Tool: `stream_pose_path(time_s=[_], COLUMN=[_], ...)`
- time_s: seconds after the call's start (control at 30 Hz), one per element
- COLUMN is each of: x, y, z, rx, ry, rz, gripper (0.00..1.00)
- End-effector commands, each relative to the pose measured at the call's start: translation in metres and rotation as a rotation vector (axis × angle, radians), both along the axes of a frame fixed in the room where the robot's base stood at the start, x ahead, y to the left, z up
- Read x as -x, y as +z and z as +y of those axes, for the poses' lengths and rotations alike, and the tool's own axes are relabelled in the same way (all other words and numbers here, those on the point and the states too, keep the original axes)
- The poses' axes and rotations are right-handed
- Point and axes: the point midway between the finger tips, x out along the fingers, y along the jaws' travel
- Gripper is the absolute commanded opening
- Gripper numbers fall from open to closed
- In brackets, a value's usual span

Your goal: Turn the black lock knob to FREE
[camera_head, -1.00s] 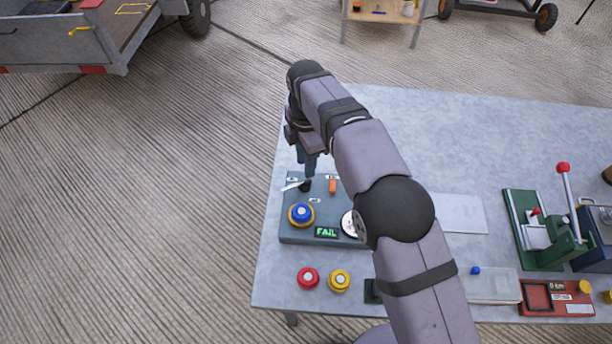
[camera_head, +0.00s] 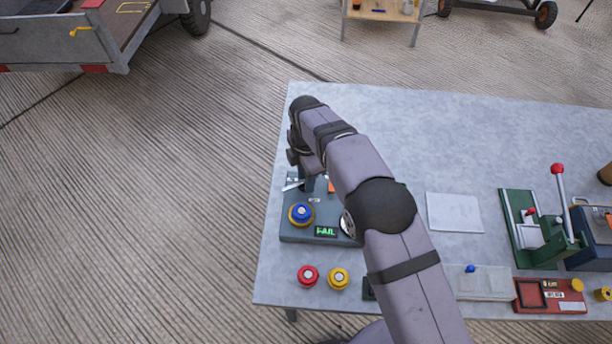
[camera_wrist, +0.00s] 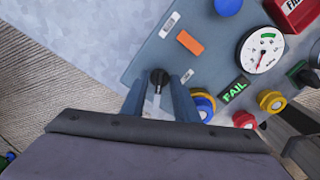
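The black lock knob (camera_wrist: 158,77) stands on the grey-blue test panel (camera_wrist: 150,55), with a pale metal bar running from it towards my gripper. My gripper (camera_wrist: 160,92) is open, one blue finger on each side of the knob, with a gap on both sides. I cannot tell whether the tips are level with it. In the head view my gripper (camera_head: 309,183) is low over the panel's back left part and hides the knob. The knob's FREE mark is not readable. The panel's green display (camera_head: 325,231) reads FAIL.
An orange block (camera_wrist: 189,42), a round gauge (camera_wrist: 262,50) and a blue button in a yellow ring (camera_head: 301,214) sit on the panel near the knob. Red (camera_head: 307,276) and yellow (camera_head: 338,278) buttons stand in front. The table's left edge is close.

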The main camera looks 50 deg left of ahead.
Motion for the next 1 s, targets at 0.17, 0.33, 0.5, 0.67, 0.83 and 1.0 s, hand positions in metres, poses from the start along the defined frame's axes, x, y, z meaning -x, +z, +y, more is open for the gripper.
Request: stream_pose_path(time_s=[0.17,0.33,0.5,0.67,0.83,1.0], x=[0.0000,0.0000,0.0001,0.0001,0.0003,0.0005], y=[0.0001,0.0001,-0.0003,-0.0012,-0.0016,-0.0009], z=[0.0000,-0.0001,-0.0003,-0.0005,-0.0007,-0.0009], rx=[0.000,0.001,0.001,0.001,0.001,0.000], ry=[0.000,0.000,-0.017,-0.074,-0.177,-0.297], rz=[0.000,0.000,0.000,0.000,0.000,0.000], gripper=[0.01,0.00,0.00,0.00,0.00,0.00])
